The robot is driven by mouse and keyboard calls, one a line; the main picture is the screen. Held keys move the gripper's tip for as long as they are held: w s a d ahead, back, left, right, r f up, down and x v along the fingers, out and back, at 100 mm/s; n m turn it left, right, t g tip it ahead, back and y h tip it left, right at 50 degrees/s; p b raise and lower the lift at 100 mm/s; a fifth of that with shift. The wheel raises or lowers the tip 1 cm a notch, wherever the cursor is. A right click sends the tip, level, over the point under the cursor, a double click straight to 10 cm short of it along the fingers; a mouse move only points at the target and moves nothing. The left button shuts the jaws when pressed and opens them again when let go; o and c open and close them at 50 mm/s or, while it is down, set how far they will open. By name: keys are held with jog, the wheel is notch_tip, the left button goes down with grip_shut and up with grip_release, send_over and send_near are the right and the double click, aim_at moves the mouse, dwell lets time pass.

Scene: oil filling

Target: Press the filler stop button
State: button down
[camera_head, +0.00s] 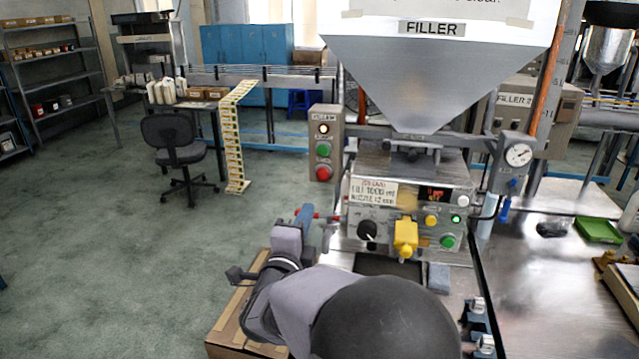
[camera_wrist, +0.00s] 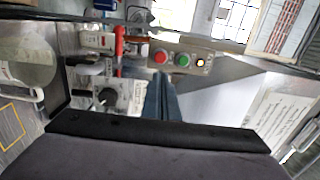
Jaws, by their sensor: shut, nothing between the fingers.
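The red stop button (camera_head: 323,172) is the lowest on a narrow grey button box (camera_head: 338,142), under a green button (camera_head: 323,150) and a lit lamp (camera_head: 323,129). The box hangs left of the filler hopper (camera_head: 430,75). My gripper (camera_head: 306,211), with blue fingers, is shut and empty, below and slightly left of the box in the head view. In the wrist view the red button (camera_wrist: 160,57) shows just above my blue fingertips (camera_wrist: 158,78), with the green button (camera_wrist: 182,60) and lamp to its right. I see no contact; the exact gap is unclear.
The filler panel (camera_head: 410,210) with a black knob (camera_head: 367,231) and a yellow nozzle part (camera_head: 405,238) stands right of my gripper. A red-handled part (camera_head: 328,217) sticks out close to my fingers. A cardboard box (camera_head: 232,325) is below my arm. Open floor lies left.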

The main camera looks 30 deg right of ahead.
dwell(0.4)
jog(key=p, duration=0.6)
send_near(322, 176)
jog(key=x, duration=0.5)
jog(key=shift+d+r, duration=0.1)
jog(key=shift+r, duration=0.15)
jog(key=shift+w+d+f+p, duration=0.15)
jog(key=shift+w+d+p, duration=0.3)
jog(key=shift+w+p, duration=0.05)
